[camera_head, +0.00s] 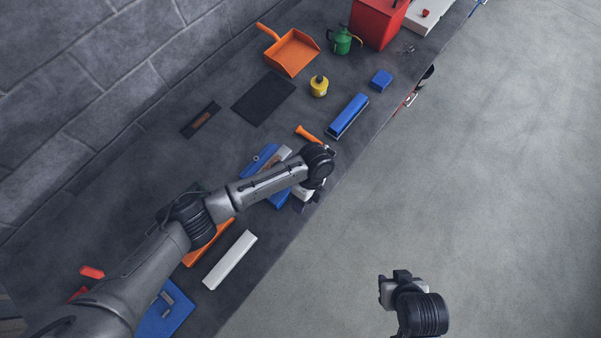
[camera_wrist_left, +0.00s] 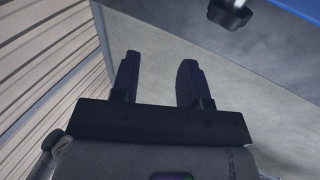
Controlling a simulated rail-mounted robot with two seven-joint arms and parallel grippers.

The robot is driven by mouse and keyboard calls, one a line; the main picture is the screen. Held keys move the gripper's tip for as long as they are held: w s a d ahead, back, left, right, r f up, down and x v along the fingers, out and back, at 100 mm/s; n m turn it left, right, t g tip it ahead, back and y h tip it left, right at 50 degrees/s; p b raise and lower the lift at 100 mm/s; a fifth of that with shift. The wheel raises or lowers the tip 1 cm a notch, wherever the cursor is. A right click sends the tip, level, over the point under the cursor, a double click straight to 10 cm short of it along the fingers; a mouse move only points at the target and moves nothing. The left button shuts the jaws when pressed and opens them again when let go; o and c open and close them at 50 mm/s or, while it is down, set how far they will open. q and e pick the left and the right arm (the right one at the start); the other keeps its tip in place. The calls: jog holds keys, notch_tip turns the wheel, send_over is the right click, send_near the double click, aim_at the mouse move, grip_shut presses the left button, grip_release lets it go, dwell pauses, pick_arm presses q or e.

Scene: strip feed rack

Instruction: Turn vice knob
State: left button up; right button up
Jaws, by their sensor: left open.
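A black lobed knob (camera_wrist_left: 230,12) on a short silver shaft shows at the top of the left wrist view, cut by the frame edge. A blue body (camera_wrist_left: 293,8) is beside it. My left gripper (camera_wrist_left: 158,72) is open and empty, its two dark fingers apart, below and left of the knob and not touching it. In the head view, my left arm reaches over a blue vice-like fixture (camera_head: 261,158) at the bench's front edge; the arm hides much of it and the knob. My left gripper (camera_head: 304,196) is mostly hidden there. My right gripper (camera_head: 388,291) hangs over the floor.
Near the fixture lie an orange-handled tool (camera_head: 307,133), a blue block (camera_head: 348,116) and a white bar (camera_head: 230,260). The floor to the right is clear.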

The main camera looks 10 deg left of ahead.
pick_arm(q)
jog(key=s+g+p, duration=0.1)
jog(key=s, duration=0.3)
jog(key=s+f+g+h+p, duration=0.1)
jog(key=s, duration=0.4)
jog(key=s+n+p, duration=0.1)
jog(key=s+p, duration=0.1)
jog(key=s, duration=0.2)
jog(key=shift+s+f+g+h, duration=0.2)
jog(key=shift+s+g+h, duration=0.05)
jog(key=shift+g+h, duration=0.15)
jog(key=shift+c, duration=1.1)
jog(key=w+a+r+n+t+h+p, duration=0.25)
jog(key=w+a+r+n+t, duration=0.25)
jog(key=w+r+n+t, duration=0.6)
jog(key=w+d+f+n, duration=0.1)
jog(key=w+f+n, duration=0.1)
jog(key=f, duration=0.3)
jog(key=w+d+f+n, duration=0.1)
jog(key=w+f+n, duration=0.1)
jog(key=f, duration=0.3)
jog(key=w+d+f+n, duration=0.1)
jog(key=w+f+n, duration=0.1)
jog(key=f, duration=0.3)
jog(key=shift+w+t+y+b, duration=0.15)
jog(key=shift+t+y+b, duration=0.15)
jog(key=shift+t, duration=0.1)
pick_arm(e)
notch_tip(320, 180, up, 7)
jog(key=shift+r, duration=0.2)
